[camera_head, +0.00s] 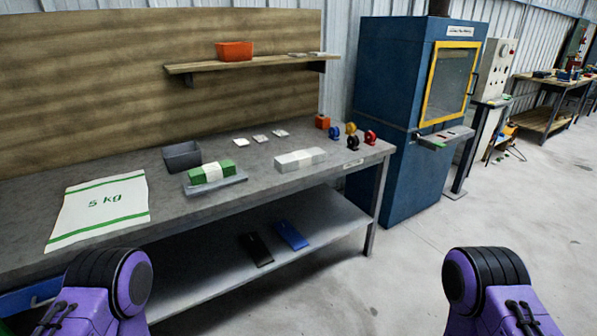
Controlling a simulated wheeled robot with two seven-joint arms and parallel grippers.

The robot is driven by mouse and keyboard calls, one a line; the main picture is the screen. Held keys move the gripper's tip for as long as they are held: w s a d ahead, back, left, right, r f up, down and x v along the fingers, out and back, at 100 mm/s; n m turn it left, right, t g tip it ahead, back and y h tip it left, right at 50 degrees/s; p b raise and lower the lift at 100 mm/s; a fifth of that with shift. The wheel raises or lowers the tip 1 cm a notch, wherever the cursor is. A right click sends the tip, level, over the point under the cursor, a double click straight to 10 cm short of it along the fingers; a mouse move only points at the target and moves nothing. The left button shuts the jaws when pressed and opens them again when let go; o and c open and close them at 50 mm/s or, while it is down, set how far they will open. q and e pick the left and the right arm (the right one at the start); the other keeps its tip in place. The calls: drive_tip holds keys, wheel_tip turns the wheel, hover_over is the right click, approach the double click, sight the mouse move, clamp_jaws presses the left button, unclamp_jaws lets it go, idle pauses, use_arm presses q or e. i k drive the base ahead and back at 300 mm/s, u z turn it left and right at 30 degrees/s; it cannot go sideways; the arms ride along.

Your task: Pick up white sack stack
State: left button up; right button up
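A white stack (300,159), which looks like folded sacks, lies on the grey workbench (255,194) right of its middle, near the front edge. Nothing touches it from above. A green stack with a white band (209,173) lies to its left on a grey tray (216,187). A flat white sack (100,208) with green stripes and "5 kg" lies at the bench's left end. Only purple and black parts of my two arms show at the bottom left and bottom right. Both grippers are out of view.
A grey bin (182,156), small white pieces (260,138) and coloured tape rolls (350,129) stand on the bench. Blue (291,235) and black (256,249) items lie on the lower shelf (205,275). A blue cabinet (400,110) stands right of the bench.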

sight(294, 162)
drive_tip(key=z, duration=0.55)
drive_tip(key=i, duration=0.55)
drive_tip(key=z, duration=0.65)
drive_tip(key=i, duration=0.95)
drive_tip(key=u, duration=0.55)
drive_tip(key=i, duration=0.7)
drive_tip(key=u, duration=0.7)
